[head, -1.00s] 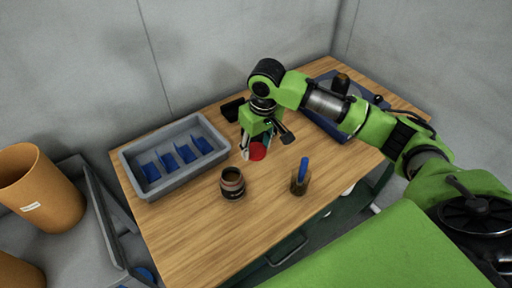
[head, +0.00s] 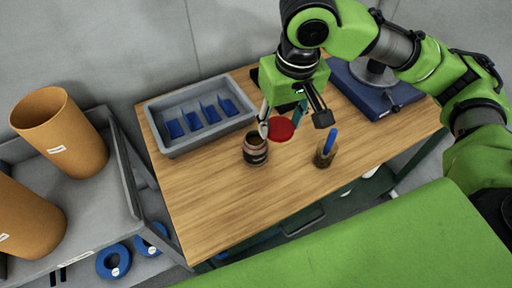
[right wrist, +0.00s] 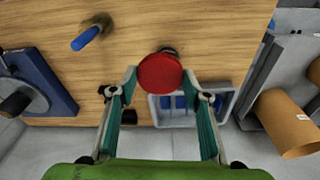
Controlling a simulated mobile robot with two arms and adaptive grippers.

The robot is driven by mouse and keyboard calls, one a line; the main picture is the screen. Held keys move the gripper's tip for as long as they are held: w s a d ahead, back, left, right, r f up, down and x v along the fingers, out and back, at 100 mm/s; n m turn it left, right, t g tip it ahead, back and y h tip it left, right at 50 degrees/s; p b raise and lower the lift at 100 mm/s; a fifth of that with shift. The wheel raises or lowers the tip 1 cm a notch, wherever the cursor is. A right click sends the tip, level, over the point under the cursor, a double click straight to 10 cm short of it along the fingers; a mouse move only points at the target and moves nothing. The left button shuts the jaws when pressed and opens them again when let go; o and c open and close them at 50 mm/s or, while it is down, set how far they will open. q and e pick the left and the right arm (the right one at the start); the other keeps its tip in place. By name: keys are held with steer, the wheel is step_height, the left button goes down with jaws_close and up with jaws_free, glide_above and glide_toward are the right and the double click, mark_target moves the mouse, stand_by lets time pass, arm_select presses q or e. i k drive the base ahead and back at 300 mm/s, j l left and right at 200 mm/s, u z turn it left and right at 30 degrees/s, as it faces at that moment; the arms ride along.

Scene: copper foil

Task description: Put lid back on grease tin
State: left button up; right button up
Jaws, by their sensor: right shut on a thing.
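The grease tin (head: 256,155) is a small dark jar with a pale label band, standing upright and open on the wooden table. The lid (head: 280,129) is a round red disc, held above the table just behind and right of the tin in the head view. My right gripper (head: 293,124) is shut on the lid. In the right wrist view the lid (right wrist: 160,72) sits between the fingertips and covers most of the tin (right wrist: 170,50), whose edge shows behind it. My left gripper is not in view.
A grey tray (head: 172,148) with blue dividers lies at the back left. A blue-based device (head: 375,100) stands at the right. The table front (head: 225,215) is clear.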

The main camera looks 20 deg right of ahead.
mark_target(255, 148)
steer(key=l+u, duration=0.15)
steer(key=u, duration=0.25)
steer(key=l+u, duration=0.15)
steer(key=u, duration=0.25)
steer(key=k+l+u, duration=0.35)
steer(key=k+l, duration=0.25)
steer(key=l, duration=0.4)
steer(key=k+l+u, duration=0.3)
steer(key=k+l, duration=0.45)
steer(key=l, duration=0.1)
